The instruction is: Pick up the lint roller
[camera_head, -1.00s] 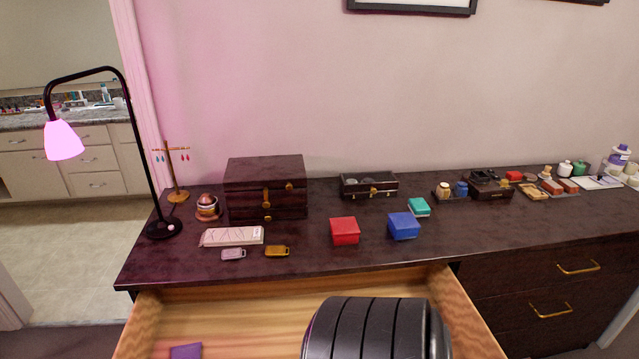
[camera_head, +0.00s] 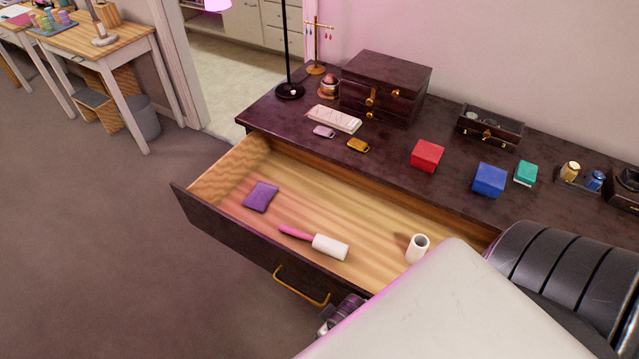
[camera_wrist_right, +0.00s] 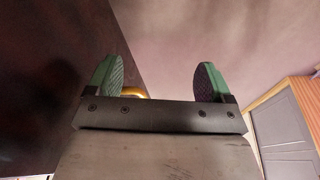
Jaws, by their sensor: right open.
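The lint roller (camera_head: 330,246), with a pink handle and a white roll, lies in the open wooden drawer (camera_head: 222,170), near its front wall. My right gripper shows in the right wrist view (camera_wrist_right: 157,80), its two green-backed, dark-padded fingers wide apart with nothing held between them. In the head view only a small part of it shows, just outside the drawer front, to the lower right of the roller; my arm hides the rest. My left gripper is not in view.
A purple item (camera_head: 261,196) and a white hollow roll (camera_head: 417,247) are also in the drawer. The drawer front has a gold handle (camera_head: 302,290). Boxes, including a red one (camera_head: 427,155) and a blue one (camera_head: 489,179), stand on the dresser top. Open floor lies left.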

